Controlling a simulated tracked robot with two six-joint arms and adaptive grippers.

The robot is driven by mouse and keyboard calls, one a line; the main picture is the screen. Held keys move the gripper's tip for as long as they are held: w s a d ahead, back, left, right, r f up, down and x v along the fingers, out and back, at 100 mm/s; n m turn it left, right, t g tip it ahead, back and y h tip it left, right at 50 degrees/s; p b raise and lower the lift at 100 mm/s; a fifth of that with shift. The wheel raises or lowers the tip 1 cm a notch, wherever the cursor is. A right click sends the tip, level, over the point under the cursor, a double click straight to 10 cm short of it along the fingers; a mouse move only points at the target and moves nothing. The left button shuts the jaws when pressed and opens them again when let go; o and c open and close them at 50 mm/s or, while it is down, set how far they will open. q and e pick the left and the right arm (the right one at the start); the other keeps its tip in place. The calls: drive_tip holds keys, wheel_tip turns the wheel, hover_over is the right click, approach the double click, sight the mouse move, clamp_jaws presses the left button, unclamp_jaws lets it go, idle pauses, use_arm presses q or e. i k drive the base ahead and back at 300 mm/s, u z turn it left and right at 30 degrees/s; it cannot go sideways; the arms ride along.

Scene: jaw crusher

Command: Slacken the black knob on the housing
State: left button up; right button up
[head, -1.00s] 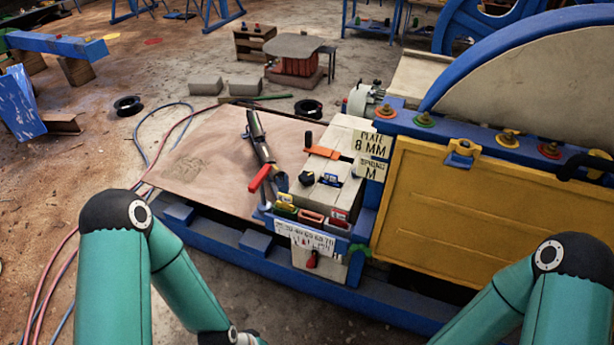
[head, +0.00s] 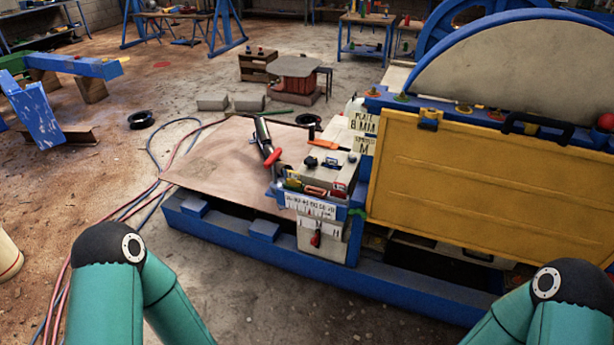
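The housing (head: 340,171) is a pale box at the left end of the blue and yellow machine. A small dark spot on its top looks like the black knob (head: 311,161), left of a small blue part; it is too small to tell its turn. An orange-handled tool (head: 323,144) lies at the back of the housing top. My two teal arms show only at the bottom left and bottom right, well apart from the housing. Both grippers are out of view.
A blue rail (head: 270,260) runs along the front. Floor before it is clear.

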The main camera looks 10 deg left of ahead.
sight(312, 162)
drive_tip(key=z, duration=0.15)
drive_tip(key=k, duration=0.2)
drive_tip(key=u, duration=0.8)
drive_tip(key=i, duration=1.95)
drive_tip(key=z, duration=0.1)
